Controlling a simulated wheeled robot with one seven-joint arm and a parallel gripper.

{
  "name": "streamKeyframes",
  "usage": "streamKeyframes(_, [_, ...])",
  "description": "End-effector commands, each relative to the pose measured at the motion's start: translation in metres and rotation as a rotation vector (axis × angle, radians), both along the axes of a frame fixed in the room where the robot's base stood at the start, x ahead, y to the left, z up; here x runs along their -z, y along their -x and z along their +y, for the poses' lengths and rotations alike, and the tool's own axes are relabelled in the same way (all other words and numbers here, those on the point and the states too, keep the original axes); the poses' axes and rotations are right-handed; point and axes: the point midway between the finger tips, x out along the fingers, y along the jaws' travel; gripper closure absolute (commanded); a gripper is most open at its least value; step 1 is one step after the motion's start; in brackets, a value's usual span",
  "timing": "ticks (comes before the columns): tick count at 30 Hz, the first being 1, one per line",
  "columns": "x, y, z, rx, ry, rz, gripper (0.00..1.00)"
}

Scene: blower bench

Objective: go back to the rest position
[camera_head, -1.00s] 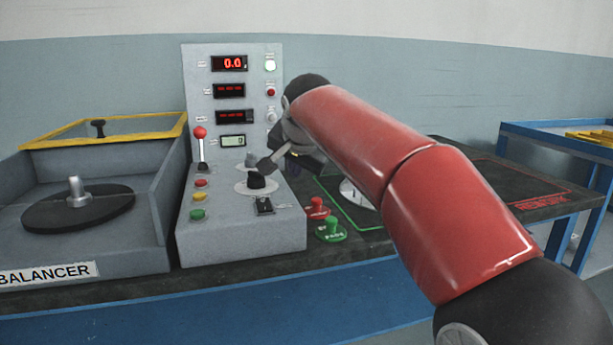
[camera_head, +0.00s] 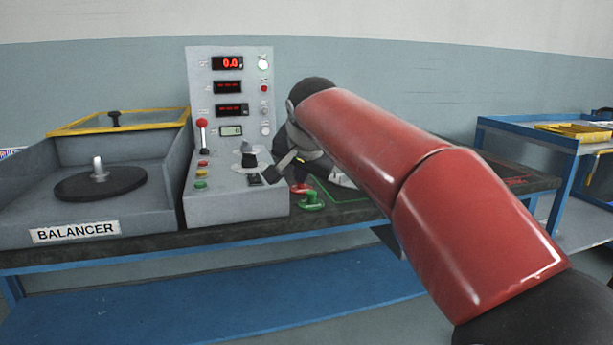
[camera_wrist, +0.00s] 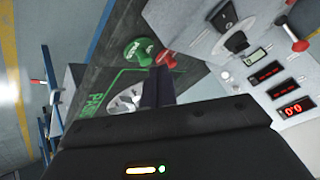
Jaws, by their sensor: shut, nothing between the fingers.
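In the wrist view the dark fingers of my gripper (camera_wrist: 159,84) show together, above the green-outlined area of the bench top. I cannot tell the exact gap between the fingers and the console.
The balancer (camera_head: 75,231) with its dark disc (camera_head: 100,184) stands left of the console. A blue-framed table (camera_head: 545,127) stands at the right. Open floor lies in front of the bench.

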Motion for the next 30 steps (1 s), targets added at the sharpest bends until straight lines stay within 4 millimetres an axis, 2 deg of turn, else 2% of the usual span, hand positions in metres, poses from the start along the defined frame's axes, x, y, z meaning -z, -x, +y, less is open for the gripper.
streamKeyframes(8, [0.012,0.038,-0.026,-0.036,0.087,0.021,1.00])
streamKeyframes(14, [0.035,0.087,-0.060,-0.080,0.180,0.056,1.00])
streamKeyframes(16, [0.049,0.112,-0.075,-0.101,0.216,0.075,1.00])
streamKeyframes(20, [0.088,0.174,-0.112,-0.152,0.287,0.124,1.00])
streamKeyframes(21, [0.104,0.196,-0.123,-0.171,0.305,0.141,1.00])
streamKeyframes(24, [0.144,0.243,-0.144,-0.221,0.333,0.180,1.00])
streamKeyframes(27, [0.178,0.279,-0.156,-0.265,0.347,0.205,1.00])
streamKeyframes(30, [0.202,0.303,-0.161,-0.298,0.351,0.220,1.00])
